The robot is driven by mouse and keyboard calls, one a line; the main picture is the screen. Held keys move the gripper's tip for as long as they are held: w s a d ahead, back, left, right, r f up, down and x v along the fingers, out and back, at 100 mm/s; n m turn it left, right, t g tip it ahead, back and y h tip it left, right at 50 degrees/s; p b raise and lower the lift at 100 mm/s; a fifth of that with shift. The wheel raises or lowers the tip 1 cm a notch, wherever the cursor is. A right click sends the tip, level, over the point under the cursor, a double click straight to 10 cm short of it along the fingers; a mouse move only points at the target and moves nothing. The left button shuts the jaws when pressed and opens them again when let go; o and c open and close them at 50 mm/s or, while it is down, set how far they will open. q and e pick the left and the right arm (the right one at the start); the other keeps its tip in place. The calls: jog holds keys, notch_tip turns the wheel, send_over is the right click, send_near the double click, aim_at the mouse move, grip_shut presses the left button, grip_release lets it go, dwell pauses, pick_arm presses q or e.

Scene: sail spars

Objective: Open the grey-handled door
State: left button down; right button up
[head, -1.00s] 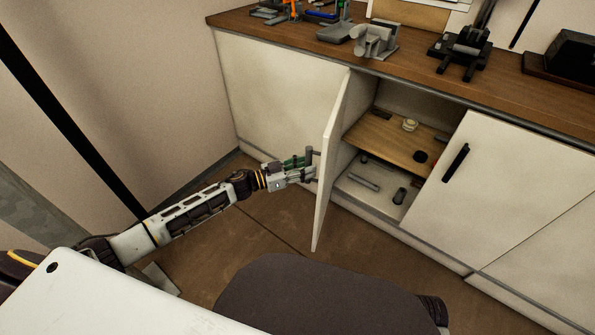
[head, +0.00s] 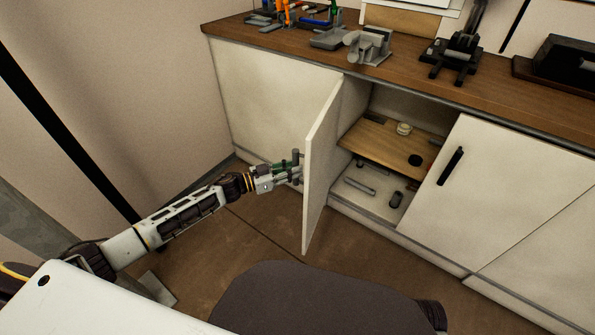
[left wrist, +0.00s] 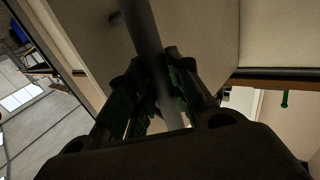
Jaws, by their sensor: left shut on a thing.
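The grey-handled door (head: 321,165) is a pale cabinet door standing wide open, swung out from the cabinet on its left-hand hinge. Its grey bar handle (head: 296,158) is on the door's outer face, turned to the left. My left gripper (head: 290,173) is shut on this handle. In the left wrist view the grey handle (left wrist: 143,32) runs between the two green-padded fingers (left wrist: 160,95), with the pale door panel behind. My right gripper is not in view.
The open cabinet shows a wooden shelf (head: 385,142) with small items. A closed door with a black handle (head: 450,166) is to the right. The wooden counter (head: 410,73) above carries tools and fixtures. A dark rounded seat-like shape (head: 320,300) is in front. Brown floor is clear around the door.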

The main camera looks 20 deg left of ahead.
pick_arm(q)
jog(key=shift+w+a+r, duration=0.1)
jog(key=shift+w+a, duration=0.25)
jog(key=shift+a, duration=0.55)
jog(key=shift+w+a+f, duration=0.1)
jog(key=shift+w+a, duration=0.2)
jog(key=shift+a, duration=0.6)
jog(key=shift+w+a+r, duration=0.1)
jog(key=shift+w+a, duration=0.25)
jog(key=shift+a, duration=0.55)
jog(key=c, duration=1.2)
grip_release()
jog(key=shift+s, duration=0.1)
jog(key=shift+a, duration=0.1)
jog(key=v, duration=1.2)
jog(key=shift+s, duration=0.1)
